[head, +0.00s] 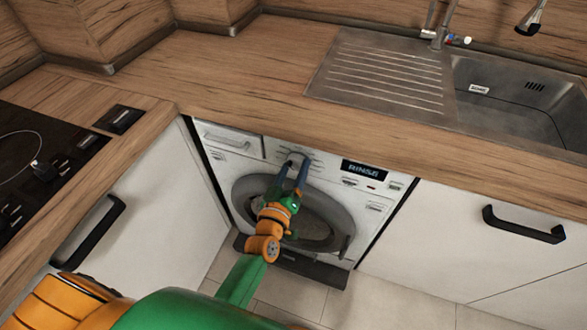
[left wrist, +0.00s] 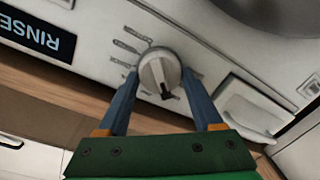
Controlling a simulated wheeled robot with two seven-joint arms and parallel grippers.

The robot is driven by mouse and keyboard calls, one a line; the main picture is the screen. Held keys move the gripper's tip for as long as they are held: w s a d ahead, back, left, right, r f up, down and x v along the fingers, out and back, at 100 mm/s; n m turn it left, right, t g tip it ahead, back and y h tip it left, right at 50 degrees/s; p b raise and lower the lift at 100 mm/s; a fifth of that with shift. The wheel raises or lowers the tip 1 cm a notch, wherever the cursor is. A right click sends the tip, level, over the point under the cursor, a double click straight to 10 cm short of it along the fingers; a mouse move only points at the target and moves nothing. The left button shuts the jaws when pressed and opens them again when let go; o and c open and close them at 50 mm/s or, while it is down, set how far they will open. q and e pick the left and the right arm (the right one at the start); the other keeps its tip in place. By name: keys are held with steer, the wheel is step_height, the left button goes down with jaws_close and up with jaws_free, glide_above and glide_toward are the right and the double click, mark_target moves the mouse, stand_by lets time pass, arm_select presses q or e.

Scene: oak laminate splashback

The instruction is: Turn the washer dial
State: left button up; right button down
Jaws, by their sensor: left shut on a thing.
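The washer (head: 230,150) is a white front-loader under the wooden counter, with a round grey door (head: 335,205) and a display (head: 364,171) reading RINSE. In the left wrist view, the washer dial (left wrist: 158,70) is a round pale knob with a dark pointer, with printed marks around it. My left gripper (head: 296,165) reaches the control panel at the dial, which it mostly hides in the head view. Its blue fingers stand on either side of the dial in the left wrist view (left wrist: 160,85), shut on it. My right gripper is not in view.
The counter edge (head: 300,125) overhangs just above the panel. White cabinets with black handles (head: 522,224) flank the washer. A steel sink (head: 510,95) and a black hob (head: 35,160) are set in the counter. The detergent drawer (head: 227,138) is left of the dial.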

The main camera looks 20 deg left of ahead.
arm_select(q)
steer(key=o, duration=1.4)
steer(key=shift+w, duration=0.1)
steer(key=shift+c, duration=0.2)
steer(key=s, duration=0.7)
steer(key=shift+r, duration=0.15)
steer(key=s+d+f+m+g+h+p, duration=0.1)
steer(key=s+f+m+g, duration=0.2)
steer(key=s+f+g, duration=0.55)
steer(key=s+f+m+g+h+p, duration=0.1)
steer(key=s+f+m+p, duration=0.3)
steer(key=f, duration=1)
steer(key=s+a+f+m+g+b, duration=0.1)
steer(key=s+a+f+g, duration=0.2)
steer(key=s, duration=0.6)
steer(key=s+a+f+m+g+y, duration=0.1)
steer(key=s+a+f+g, duration=0.2)
steer(key=s, duration=0.7)
steer(key=shift+s+f+g+y+b, duration=0.2)
steer(key=shift+f+g+y+b, duration=0.2)
steer(key=shift+f, duration=0.35)
